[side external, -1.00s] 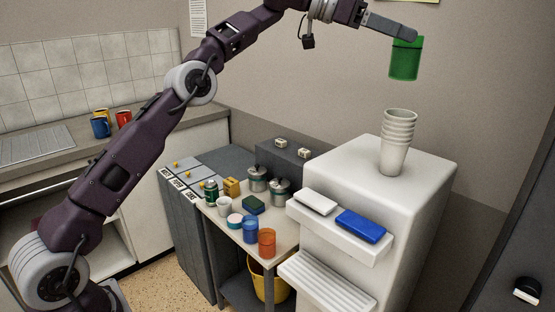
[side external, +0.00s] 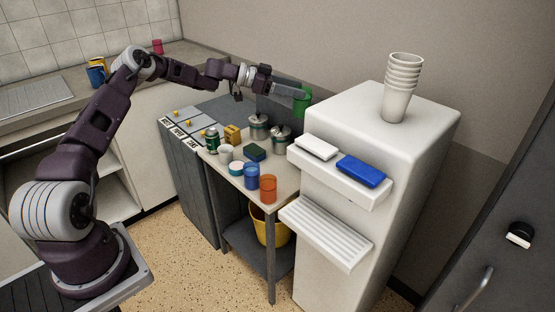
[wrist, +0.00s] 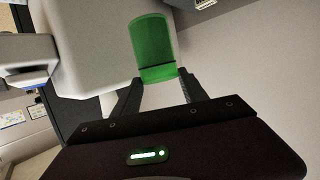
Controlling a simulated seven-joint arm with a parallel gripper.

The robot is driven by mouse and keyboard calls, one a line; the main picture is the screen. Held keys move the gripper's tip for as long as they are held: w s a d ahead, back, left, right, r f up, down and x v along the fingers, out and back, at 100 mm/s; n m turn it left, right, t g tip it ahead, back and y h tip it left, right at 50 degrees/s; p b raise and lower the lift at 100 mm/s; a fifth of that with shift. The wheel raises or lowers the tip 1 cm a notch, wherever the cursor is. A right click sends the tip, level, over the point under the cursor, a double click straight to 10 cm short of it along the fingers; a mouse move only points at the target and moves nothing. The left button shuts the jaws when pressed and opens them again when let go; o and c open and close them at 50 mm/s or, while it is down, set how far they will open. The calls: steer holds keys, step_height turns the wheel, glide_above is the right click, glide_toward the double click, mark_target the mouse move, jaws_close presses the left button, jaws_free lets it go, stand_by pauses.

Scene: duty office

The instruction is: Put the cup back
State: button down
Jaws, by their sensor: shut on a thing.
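A see-through green cup (side external: 304,103) is in my gripper (side external: 300,93), above the back of the small table and just left of the white dispenser. In the wrist view the green cup (wrist: 153,45) sits between the two fingertips of my gripper (wrist: 160,78), which is shut on it. A blue tumbler (side external: 251,177) and an orange tumbler (side external: 268,189) stand on the front part of the small table (side external: 285,188), well below and in front of my gripper.
The white dispenser (side external: 425,150) carries stacked white cups (side external: 403,85) on top and a blue block (side external: 361,171) on its shelf. Steel canisters (side external: 280,137), a white mug (side external: 226,154) and a dark green sponge (side external: 254,151) crowd the table. A yellow bucket (side external: 272,232) is below.

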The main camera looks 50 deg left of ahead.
steer(key=shift+m+g+h, duration=0.6)
steer(key=shift+m+h, duration=0.1)
steer(key=shift+m, duration=0.1)
steer(key=s+f, duration=0.2)
steer(key=f, duration=0.6)
steer(key=s+a+f, duration=0.1)
steer(key=s+f, duration=0.2)
steer(key=f, duration=0.5)
steer(key=s+a+f, duration=0.1)
steer(key=s+f, duration=0.1)
steer(key=f, duration=0.7)
steer(key=shift+s+a, duration=0.25)
steer(key=shift+s, duration=0.05)
steer(key=c, duration=0.6)
jaws_free()
steer(key=shift+r, duration=0.1)
